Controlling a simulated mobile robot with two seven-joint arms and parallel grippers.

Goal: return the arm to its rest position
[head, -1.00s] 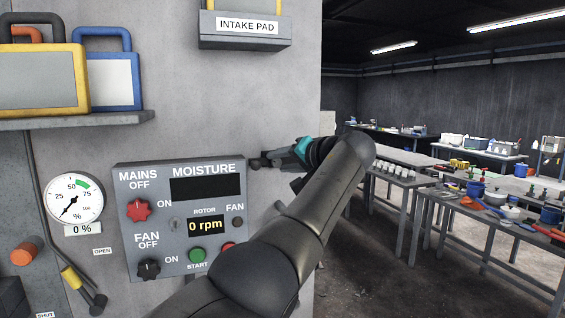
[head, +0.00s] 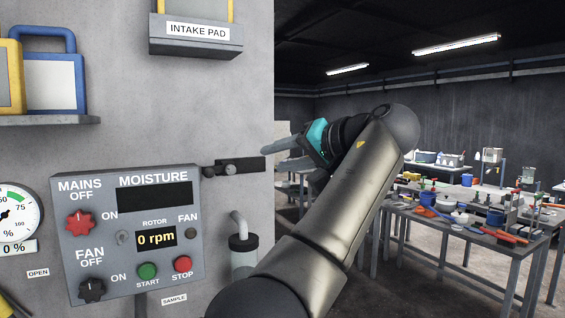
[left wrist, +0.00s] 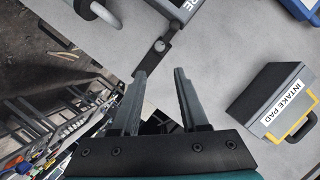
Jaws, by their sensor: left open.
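My left gripper (head: 287,152) is raised in the middle of the head view, to the right of the control panel. In the left wrist view its two fingers (left wrist: 158,95) are apart with nothing between them. Its fingertips point toward the grey wall and a dark bracket with a round knob (head: 230,168), and look apart from it. My left arm rises from the bottom of the head view, bends at the elbow at upper right and hides part of the room. My right gripper is not in view.
The control panel (head: 128,240) has switches and start and stop buttons; its rotor display reads 0 rpm. The intake pad holder (head: 196,36) is above. A gauge (head: 15,222) is at left. Cluttered tables (head: 470,215) stand at right. A sample spout (head: 241,245) is below the bracket.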

